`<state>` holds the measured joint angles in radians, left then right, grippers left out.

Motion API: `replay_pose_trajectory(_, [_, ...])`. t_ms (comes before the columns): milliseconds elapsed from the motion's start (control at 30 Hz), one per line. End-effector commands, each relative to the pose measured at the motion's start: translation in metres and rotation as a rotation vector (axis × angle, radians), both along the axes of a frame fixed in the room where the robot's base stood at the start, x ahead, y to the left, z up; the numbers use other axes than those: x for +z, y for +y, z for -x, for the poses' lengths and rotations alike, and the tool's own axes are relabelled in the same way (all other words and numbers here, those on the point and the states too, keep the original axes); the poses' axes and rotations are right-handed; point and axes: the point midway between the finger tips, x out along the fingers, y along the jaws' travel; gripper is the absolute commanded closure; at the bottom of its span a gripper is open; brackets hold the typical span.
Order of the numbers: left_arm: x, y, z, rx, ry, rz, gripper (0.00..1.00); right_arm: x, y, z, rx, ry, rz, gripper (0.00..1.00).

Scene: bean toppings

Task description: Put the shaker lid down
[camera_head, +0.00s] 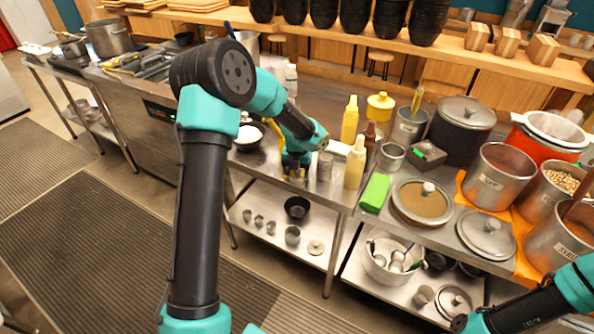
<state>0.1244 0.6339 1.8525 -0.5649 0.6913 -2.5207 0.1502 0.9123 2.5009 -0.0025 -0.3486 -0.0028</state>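My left arm reaches over the counter, and my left gripper (294,173) points down close to the countertop at its front edge. It is small and partly hidden by its own wrist, so I cannot tell whether its fingers are open or shut on something. A small metal cylinder, perhaps the shaker (325,167), stands upright just right of the gripper. I cannot make out a separate shaker lid; it may be hidden at the fingers. Part of my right arm shows at the lower right, but its gripper is not in view.
A white-filled black bowl (248,135) is left of the gripper. Pale yellow bottles (355,163) (349,120) and a dark brown bottle (370,135) stand to the right. Beyond are a green block (375,193), a lidded pan (422,203) and pots (497,175). The shelf below holds small cups (292,236).

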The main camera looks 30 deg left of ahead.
Motion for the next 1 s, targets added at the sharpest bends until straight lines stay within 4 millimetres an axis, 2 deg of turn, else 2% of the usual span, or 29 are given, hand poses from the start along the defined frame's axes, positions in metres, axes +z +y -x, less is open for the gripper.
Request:
replay_pose_trajectory(33, [0.000,0.000,0.000,0.000,0.000,0.000,0.31,0.000,0.000,0.000,0.000,0.000,0.000,0.57])
replay_pose_trajectory(233, [0.000,0.000,0.000,0.000,0.000,0.000,0.12,0.000,0.000,0.000,0.000,0.000,0.000,0.57])
replay_pose_trajectory(633, [0.007,0.000,0.000,0.000,-0.001,0.000,0.11,0.000,0.000,0.000,0.000,0.000,0.000,0.57])
replay_pose_trajectory(767, [0.021,0.000,-0.001,0.002,-0.003,0.000,0.11,0.000,0.000,0.000,0.000,0.000,0.000,0.57])
replay_pose_trajectory(1000, [0.064,0.000,-0.001,0.000,-0.004,-0.001,0.11,0.000,0.000,0.000,0.000,0.000,0.000,0.57])
